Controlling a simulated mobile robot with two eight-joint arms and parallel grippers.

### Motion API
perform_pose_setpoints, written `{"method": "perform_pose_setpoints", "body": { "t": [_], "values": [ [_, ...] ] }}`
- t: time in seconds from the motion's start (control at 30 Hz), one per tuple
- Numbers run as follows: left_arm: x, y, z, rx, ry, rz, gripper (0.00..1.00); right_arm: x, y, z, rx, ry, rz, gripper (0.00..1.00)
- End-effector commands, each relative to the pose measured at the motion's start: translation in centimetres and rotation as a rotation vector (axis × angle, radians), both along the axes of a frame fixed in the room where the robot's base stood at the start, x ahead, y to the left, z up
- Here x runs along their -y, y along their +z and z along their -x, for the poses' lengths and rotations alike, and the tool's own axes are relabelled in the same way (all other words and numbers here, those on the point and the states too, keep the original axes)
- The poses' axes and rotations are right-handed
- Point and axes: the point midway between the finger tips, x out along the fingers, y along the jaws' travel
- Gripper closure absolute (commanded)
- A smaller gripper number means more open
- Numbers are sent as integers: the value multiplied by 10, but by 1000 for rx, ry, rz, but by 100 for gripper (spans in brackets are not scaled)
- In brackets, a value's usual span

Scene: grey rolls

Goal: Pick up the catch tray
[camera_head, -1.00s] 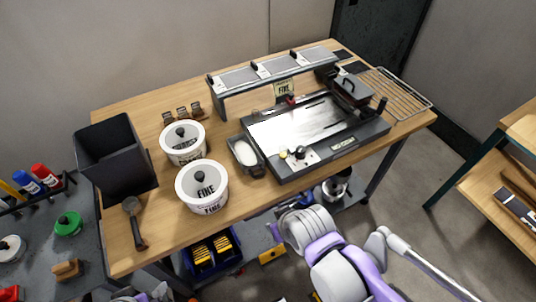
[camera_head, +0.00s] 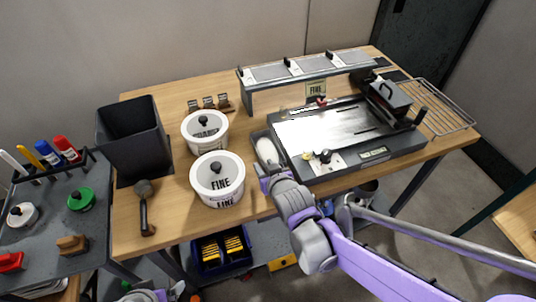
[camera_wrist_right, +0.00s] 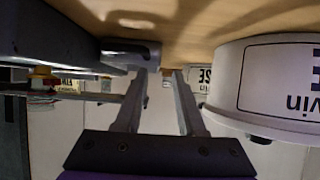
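The catch tray (camera_head: 258,139) is a small dark tray holding something white. It sits on the wooden table, against the left side of the dark flat machine (camera_head: 345,137). My right gripper (camera_head: 263,172) is at the tray's near end in the head view, partly covering that end. In the right wrist view my right gripper (camera_wrist_right: 164,72) has its two fingers apart, with a gap between them. A grey end piece, which looks like the tray (camera_wrist_right: 128,52), is close by the left finger; I cannot tell whether they touch. A small part of my left arm shows at the bottom edge.
Two white tubs with lids stand left of the tray; the nearer tub (camera_head: 217,178) is close to my right gripper and large in the wrist view (camera_wrist_right: 270,85). A black bin (camera_head: 133,137) and a scoop (camera_head: 145,207) are further left. A raised rack (camera_head: 305,72) stands behind.

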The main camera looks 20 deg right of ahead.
Motion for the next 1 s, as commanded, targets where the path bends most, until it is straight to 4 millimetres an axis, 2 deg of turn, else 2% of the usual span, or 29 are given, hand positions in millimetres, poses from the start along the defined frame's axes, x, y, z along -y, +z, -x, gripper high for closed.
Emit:
{"method": "perform_pose_setpoints", "body": {
  "t": [0.17, 0.43, 0.77, 1.0],
  "values": [
    [0, -3, 0, -1, 0, 0, 0, 0, -4, -12, -1, -1, 0, 61],
    [0, -10, 0, -3, 0, 0, 0, 0, -15, -49, -1, 0, 1, 61],
    [0, -11, 0, -3, 0, 0, 0, -1, -18, -56, -1, -1, 1, 61],
    [0, -11, 0, -3, 0, 0, 0, -1, -18, -55, -1, 0, 0, 100]
  ]
}}
